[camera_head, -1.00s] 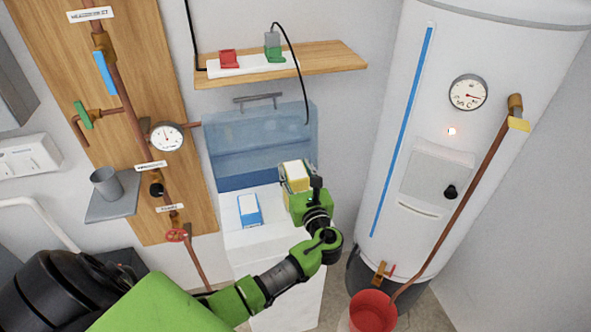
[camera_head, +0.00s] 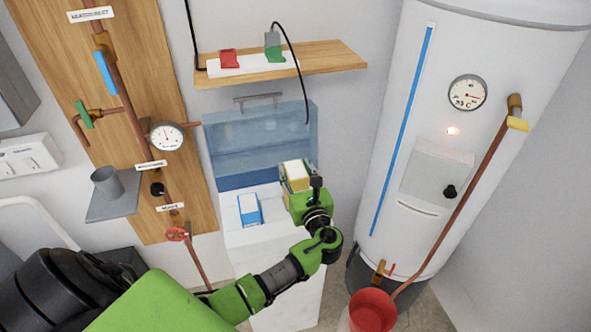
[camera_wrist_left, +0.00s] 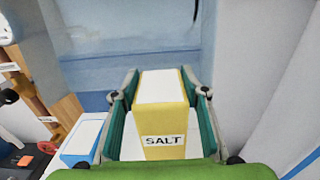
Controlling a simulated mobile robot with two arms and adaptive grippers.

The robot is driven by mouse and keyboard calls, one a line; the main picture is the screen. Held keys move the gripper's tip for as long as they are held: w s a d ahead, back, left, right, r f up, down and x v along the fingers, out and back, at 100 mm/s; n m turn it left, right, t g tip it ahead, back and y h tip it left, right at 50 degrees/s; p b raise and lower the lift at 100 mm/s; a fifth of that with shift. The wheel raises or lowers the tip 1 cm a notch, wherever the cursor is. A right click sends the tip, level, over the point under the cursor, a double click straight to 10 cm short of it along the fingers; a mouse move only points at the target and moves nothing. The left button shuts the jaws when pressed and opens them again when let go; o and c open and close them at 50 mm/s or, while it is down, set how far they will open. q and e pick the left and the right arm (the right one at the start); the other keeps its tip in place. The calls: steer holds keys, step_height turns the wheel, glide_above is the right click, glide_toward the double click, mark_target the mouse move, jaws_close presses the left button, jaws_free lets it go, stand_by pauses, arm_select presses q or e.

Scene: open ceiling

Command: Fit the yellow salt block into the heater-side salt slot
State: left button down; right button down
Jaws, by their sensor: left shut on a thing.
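The yellow salt block (camera_head: 295,170) has a white top and stands over the right part of the white cabinet top. My left gripper (camera_head: 299,184) is shut on it. In the left wrist view the yellow block (camera_wrist_left: 160,118) sits upright between the two teal fingers, with a SALT label facing the wrist. A blue block with a white top (camera_head: 249,210) rests to its left on the cabinet (camera_head: 268,238). The salt slot under the yellow block is hidden, and I cannot tell whether the block touches the cabinet. My right gripper is not in view.
A see-through blue raised lid (camera_head: 258,140) stands behind the blocks. The tall white heater tank (camera_head: 410,110) is close on the right, with a red bucket (camera_head: 372,309) below. A wooden shelf (camera_head: 330,60) hangs above. A pipe board (camera_head: 150,70) is on the left.

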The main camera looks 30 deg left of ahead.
arm_select(q)
steer(key=shift+f+b, duration=3.6)
steer(key=shift+f, duration=1.05)
steer(key=c, duration=1.1)
jaws_free()
steer(key=shift+s, duration=0.1)
steer(key=shift+f, duration=0.1)
steer(key=shift+d+f, duration=0.1)
steer(key=shift+f, duration=0.25)
steer(key=v, duration=1.2)
steer(key=shift+r, duration=0.35)
